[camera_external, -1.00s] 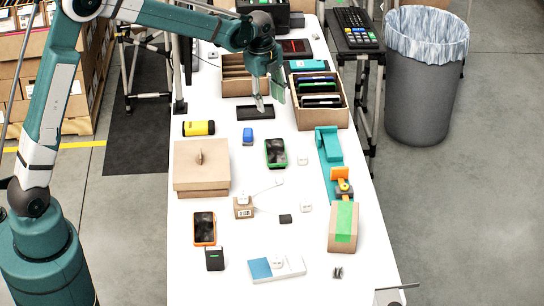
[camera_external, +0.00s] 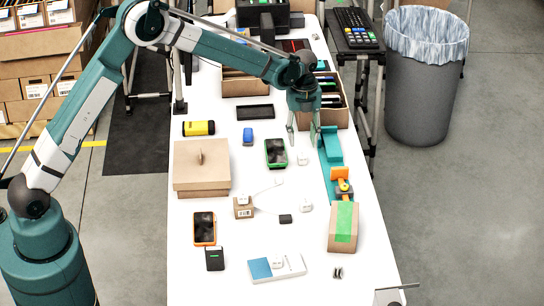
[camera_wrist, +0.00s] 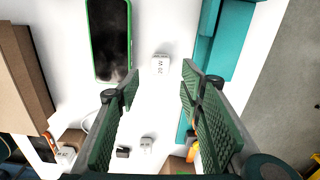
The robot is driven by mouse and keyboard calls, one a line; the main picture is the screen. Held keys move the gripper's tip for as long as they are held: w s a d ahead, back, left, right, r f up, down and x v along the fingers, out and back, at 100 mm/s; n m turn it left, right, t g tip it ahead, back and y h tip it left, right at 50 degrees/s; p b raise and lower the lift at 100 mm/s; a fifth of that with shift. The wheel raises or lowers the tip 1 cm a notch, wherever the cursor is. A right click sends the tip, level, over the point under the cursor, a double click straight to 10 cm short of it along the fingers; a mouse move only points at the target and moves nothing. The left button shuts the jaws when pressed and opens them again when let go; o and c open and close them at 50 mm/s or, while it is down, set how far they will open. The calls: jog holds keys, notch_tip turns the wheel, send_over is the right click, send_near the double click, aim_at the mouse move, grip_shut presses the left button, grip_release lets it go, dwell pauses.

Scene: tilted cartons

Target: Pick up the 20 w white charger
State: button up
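A small white charger (camera_wrist: 161,64) with dark print that looks like "20 W" lies on the white table in the wrist view. It also shows in the external view (camera_external: 302,160), just right of the green-edged phone (camera_external: 276,153). My gripper (camera_external: 302,139) is open and empty, pointing down just behind and above this charger. In the wrist view its two green padded fingers are spread, with the charger ahead, between their lines.
A teal holder (camera_external: 329,150) stands close to the right of my gripper. A brown carton with green tape (camera_external: 343,228) sits at the front right. A large brown box (camera_external: 201,178) is at the left. White table shows around the charger.

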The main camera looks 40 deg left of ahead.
aim_at(302, 154)
jog(key=shift+f, duration=0.2)
jog(key=shift+f, duration=1.25)
jog(key=shift+f, duration=2.6)
jog(key=c, duration=1)
